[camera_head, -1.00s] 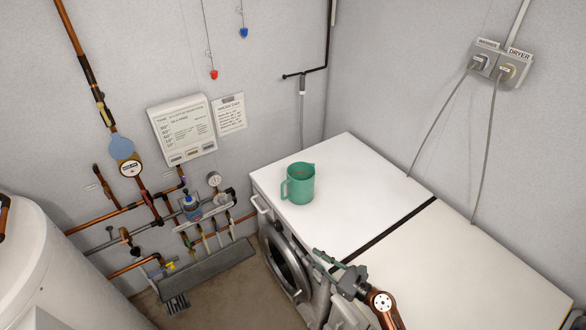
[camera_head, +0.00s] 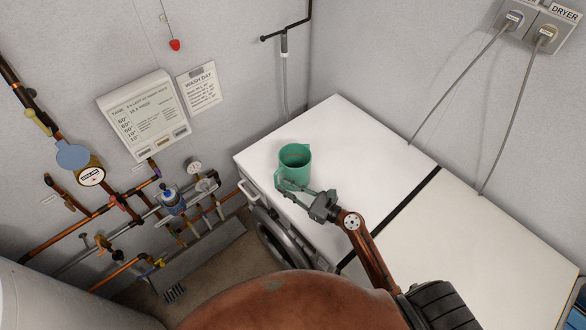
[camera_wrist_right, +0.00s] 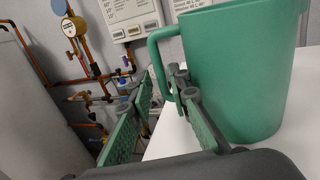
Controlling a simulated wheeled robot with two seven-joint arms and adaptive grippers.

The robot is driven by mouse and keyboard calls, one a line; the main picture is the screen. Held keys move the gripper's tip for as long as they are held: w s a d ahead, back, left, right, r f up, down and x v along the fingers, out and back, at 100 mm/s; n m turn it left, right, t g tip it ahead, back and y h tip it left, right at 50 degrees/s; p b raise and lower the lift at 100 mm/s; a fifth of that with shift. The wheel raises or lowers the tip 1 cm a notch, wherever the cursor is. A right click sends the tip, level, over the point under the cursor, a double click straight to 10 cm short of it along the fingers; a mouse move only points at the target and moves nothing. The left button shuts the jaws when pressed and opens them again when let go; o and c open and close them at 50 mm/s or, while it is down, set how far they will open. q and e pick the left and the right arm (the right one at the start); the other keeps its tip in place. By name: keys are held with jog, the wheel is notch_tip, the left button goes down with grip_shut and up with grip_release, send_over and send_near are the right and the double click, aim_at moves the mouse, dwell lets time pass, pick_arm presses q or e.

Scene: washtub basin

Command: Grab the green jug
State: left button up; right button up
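The green jug (camera_head: 295,165) stands upright on the white top of the washer (camera_head: 345,130), near its left edge. It also shows large at the right of the right wrist view (camera_wrist_right: 250,70), its handle (camera_wrist_right: 156,55) toward the left. My right gripper (camera_head: 288,186) is at the handle side of the jug, low and near the washer's front edge. In the right wrist view its fingers (camera_wrist_right: 163,88) are apart, with the handle's lower part between or just beyond their tips. I cannot tell whether they touch it. My left gripper is not in view.
A second white machine top (camera_head: 480,240) lies to the right across a dark gap, bare where seen. Pipes and gauges (camera_head: 140,195) line the left wall. Two cables (camera_head: 510,120) hang down behind the machines. The washer top right of the jug is clear.

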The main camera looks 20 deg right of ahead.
aim_at(276, 181)
jog(key=x, duration=0.5)
jog(key=shift+c, duration=0.5)
grip_shut()
